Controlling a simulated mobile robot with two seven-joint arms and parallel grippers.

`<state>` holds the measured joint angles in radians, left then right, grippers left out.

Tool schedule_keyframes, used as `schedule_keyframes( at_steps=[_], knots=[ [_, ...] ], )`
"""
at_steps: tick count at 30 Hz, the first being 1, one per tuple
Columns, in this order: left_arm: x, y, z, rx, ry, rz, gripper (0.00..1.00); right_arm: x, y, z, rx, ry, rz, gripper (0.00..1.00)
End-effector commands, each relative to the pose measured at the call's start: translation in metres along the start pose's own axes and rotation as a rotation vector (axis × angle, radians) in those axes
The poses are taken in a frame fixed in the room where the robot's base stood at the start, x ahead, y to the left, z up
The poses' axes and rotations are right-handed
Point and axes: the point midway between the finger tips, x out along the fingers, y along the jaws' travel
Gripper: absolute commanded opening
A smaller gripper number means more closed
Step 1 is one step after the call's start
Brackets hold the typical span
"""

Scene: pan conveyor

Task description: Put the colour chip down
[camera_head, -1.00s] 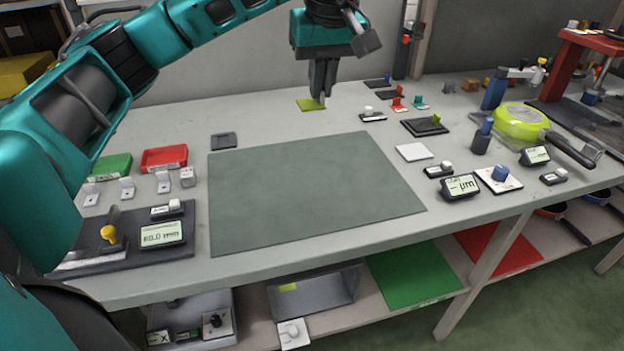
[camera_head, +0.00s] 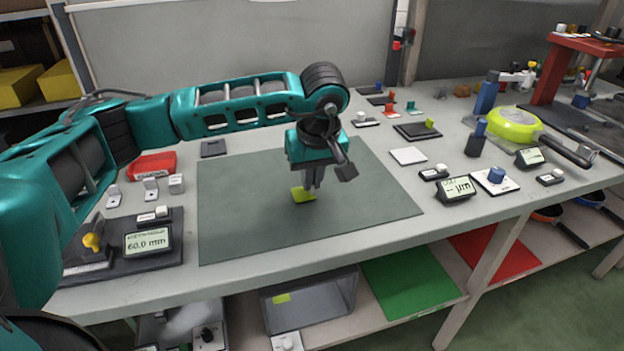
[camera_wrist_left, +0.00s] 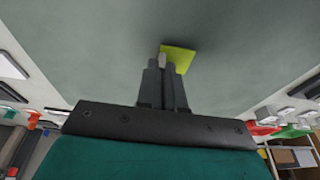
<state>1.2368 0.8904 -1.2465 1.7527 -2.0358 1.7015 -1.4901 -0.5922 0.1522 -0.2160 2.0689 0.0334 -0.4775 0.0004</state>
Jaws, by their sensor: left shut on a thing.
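The colour chip (camera_head: 302,195) is a flat yellow-green square. My left gripper (camera_head: 311,187) points down and is shut on it, over the middle of the grey-green mat (camera_head: 240,225). I cannot tell whether the chip touches the mat. In the left wrist view the chip (camera_wrist_left: 181,57) sticks out past the tips of the closed fingers (camera_wrist_left: 163,66), with only mat around it. The fingers hide part of the chip. My right gripper is not in view.
A red tray (camera_head: 153,163) and a gauge with a 60.0 mm display (camera_head: 147,240) stand left of the mat. A white tile (camera_head: 408,156), a µm meter (camera_head: 457,189) and a yellow-green pan (camera_head: 515,125) are to the right. The mat around the gripper is clear.

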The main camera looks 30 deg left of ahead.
Motion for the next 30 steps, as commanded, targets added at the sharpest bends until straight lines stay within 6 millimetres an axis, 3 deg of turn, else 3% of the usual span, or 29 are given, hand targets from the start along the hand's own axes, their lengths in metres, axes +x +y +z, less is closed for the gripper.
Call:
schedule_keyframes(
  at_steps=[12,13,20,30],
  knots=[
    [0.0085,0.0006,0.0023,-0.001,0.001,0.002,0.00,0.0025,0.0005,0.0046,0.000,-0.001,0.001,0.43],
    [0.0075,0.0006,0.0020,-0.001,0.001,0.002,0.09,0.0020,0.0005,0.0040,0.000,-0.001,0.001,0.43],
    [0.0070,0.0006,0.0019,-0.001,0.000,0.002,0.31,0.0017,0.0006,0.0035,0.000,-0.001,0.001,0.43],
    [0.0010,0.0006,0.0002,-0.001,0.001,0.003,0.33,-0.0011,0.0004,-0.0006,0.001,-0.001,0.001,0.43]
  ],
)
